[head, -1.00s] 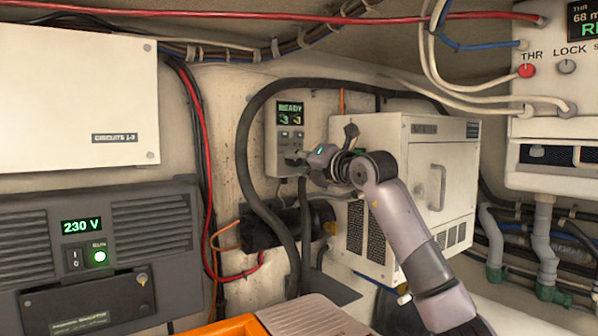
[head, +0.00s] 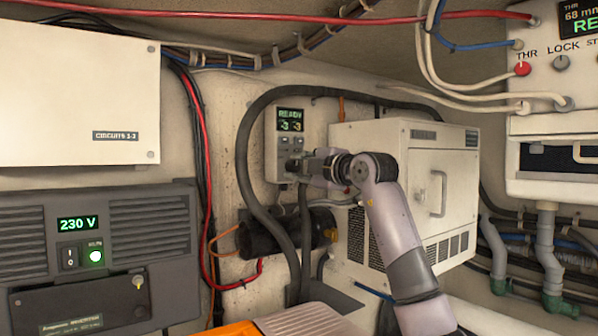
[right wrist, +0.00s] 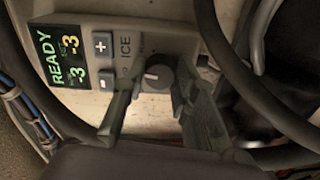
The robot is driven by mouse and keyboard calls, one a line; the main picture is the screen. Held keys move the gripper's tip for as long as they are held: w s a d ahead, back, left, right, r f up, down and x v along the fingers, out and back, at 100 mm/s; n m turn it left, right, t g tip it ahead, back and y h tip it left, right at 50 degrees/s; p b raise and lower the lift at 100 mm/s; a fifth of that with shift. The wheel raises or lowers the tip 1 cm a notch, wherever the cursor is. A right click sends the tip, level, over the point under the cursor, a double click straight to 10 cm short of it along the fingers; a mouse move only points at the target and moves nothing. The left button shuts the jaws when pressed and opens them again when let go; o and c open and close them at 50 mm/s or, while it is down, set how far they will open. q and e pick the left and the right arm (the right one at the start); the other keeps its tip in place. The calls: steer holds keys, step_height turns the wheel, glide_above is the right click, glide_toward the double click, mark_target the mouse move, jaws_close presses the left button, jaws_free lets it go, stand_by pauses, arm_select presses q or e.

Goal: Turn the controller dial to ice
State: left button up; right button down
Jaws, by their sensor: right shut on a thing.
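The controller (head: 270,150) is a pale box on the back wall, also in the right wrist view. Its display (head: 291,121) reads READY with -3 and -3. In the right wrist view the controller appears turned on its side, with plus and minus buttons and an ICE label (right wrist: 126,45). The dark round dial (right wrist: 155,75) has a short light mark; which setting it points to I cannot tell. My right gripper (head: 293,165) is at the controller's lower part, its fingers (right wrist: 153,98) shut on the dial from either side. My left gripper is not in view.
A thick black hose (head: 243,150) loops around the controller. A white vented cabinet (head: 395,150) stands close on its right, beside my right arm. A black cylinder (head: 270,236) sits below. A grey 230 V unit (head: 100,255) is at the left.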

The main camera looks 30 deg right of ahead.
steer(key=shift+f+m, duration=0.1)
steer(key=shift+m, duration=1.4)
steer(key=c, duration=1.3)
jaws_free()
steer(key=shift+s, duration=0.1)
steer(key=s, duration=0.4)
steer(key=s+d, duration=0.1)
steer(key=s, duration=0.6)
steer(key=shift+s+d, duration=0.35)
